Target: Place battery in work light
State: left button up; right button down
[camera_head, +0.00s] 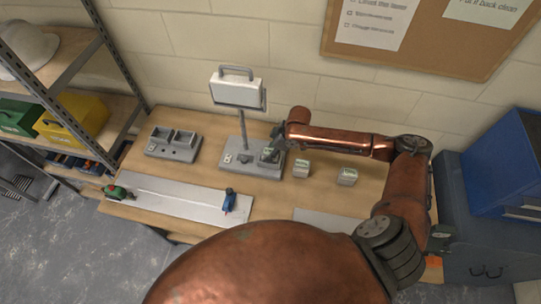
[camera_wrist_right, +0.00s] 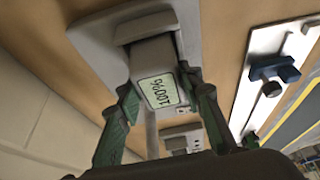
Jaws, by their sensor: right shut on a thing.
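The work light has a white lamp head (camera_head: 237,90) on a thin post above a grey base (camera_head: 236,163) at the back of the bench. My right gripper (camera_head: 272,146) is at the right part of this base. In the right wrist view its green fingers (camera_wrist_right: 158,84) are shut on the sides of a grey battery (camera_wrist_right: 153,60) with a "100%" label. The battery's far end meets the grey housing of the base (camera_wrist_right: 98,38); I cannot tell how deep it sits. My left gripper is not in view.
Two other small labelled blocks, one nearer (camera_head: 301,169) and one further right (camera_head: 347,177), stand on the bench. A grey two-bay unit (camera_head: 173,143) is at left. A pale board (camera_head: 175,197) with a blue clamp (camera_head: 229,200) lies in front. A blue box (camera_head: 500,170) is at right.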

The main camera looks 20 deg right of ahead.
jog(key=shift+w+r, duration=0.15)
jog(key=c, duration=1.3)
grip_release()
jog(key=shift+f, duration=0.2)
jog(key=shift+r, duration=0.1)
jog(key=b+v, duration=0.1)
jog(key=v, duration=1.1)
